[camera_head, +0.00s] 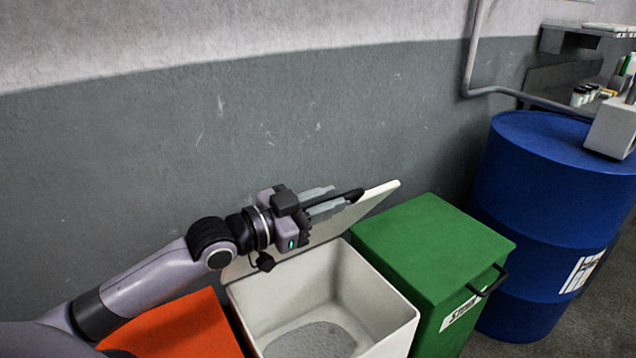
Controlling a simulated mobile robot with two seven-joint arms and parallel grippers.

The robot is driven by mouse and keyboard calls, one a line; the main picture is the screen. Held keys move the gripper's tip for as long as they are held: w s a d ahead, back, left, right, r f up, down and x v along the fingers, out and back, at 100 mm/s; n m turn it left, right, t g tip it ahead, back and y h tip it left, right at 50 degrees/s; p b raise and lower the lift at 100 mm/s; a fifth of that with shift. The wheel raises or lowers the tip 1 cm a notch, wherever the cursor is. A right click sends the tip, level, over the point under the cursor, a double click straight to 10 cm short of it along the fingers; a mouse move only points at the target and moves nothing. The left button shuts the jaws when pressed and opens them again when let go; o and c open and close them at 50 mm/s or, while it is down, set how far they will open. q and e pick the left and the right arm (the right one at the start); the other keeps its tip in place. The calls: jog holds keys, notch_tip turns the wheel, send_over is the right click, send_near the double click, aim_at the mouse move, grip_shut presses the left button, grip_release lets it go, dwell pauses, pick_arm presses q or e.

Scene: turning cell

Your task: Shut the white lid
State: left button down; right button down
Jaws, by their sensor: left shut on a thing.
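The white lid (374,204) stands open and tilted up at the back edge of the white bin (385,303). The bin's inside is in plain view, with a grey speckled bottom. My left gripper (338,199) reaches in from the left and is shut on the lid near its raised edge, with a black part, perhaps a handle, at its fingertips. The gripper and wrist hide much of the lid's middle. My right gripper is not in view.
A green bin (425,242) with a closed top and black handle stands right of the white bin. An orange bin (178,330) stands to the left, partly behind my arm. A blue drum (545,205) is at the right. The grey wall (190,150) is behind.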

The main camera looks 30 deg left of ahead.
pick_arm(q)
jog(key=shift+s+d+f, duration=0.1)
jog(key=shift+d+f, duration=0.1)
jog(key=shift+f, duration=0.05)
jog(key=c, duration=1.1)
grip_release()
jog(key=shift+s+a, duration=0.1)
jog(key=shift+v, duration=3.5)
